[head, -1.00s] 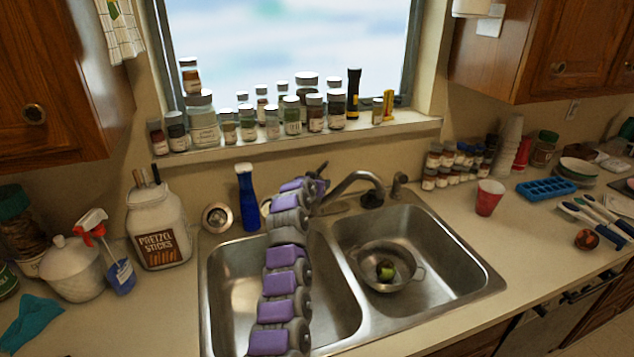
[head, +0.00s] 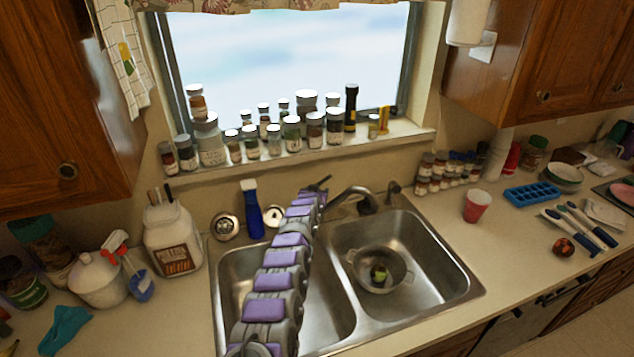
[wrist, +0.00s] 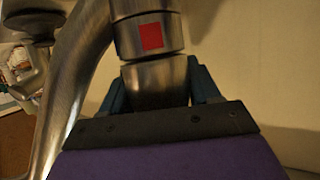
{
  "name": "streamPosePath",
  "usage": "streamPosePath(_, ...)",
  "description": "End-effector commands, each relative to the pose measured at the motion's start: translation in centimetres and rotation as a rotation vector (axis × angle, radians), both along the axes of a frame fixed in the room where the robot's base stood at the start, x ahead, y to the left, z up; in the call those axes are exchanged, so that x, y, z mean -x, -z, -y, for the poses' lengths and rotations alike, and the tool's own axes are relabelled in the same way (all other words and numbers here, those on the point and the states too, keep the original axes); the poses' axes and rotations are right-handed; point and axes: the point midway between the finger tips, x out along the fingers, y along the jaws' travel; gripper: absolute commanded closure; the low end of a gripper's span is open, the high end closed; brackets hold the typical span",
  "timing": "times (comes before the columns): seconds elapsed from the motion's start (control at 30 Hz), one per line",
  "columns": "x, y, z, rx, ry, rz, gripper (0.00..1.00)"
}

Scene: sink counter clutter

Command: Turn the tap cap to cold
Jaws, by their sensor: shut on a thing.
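The metal tap (head: 350,193) rises behind the divider of the double sink, its spout curving right over the right basin. In the wrist view the tap cap (wrist: 151,84) is a metal cylinder below a ring with a red square mark (wrist: 152,36); the spout (wrist: 75,80) curves past on the left. My gripper (wrist: 153,88) is shut on the tap cap, one dark finger on each side of it. In the head view my purple and grey arm reaches across the left basin to the tap and hides most of the grip.
The double sink (head: 425,310) holds a metal strainer (head: 360,272) in its right basin. A blue bottle (head: 251,212) stands left of my arm at the back. A red cup (head: 476,206) stands right of the sink. Jars line the window sill (head: 290,160) above.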

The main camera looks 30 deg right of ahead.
Motion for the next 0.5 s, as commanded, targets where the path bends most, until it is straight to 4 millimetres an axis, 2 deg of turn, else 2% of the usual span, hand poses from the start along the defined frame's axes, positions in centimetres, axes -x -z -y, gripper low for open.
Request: streamPosePath(0.5, 1.02, 0.4, -1.09, 0.001, -0.016, -0.01, 0.69)
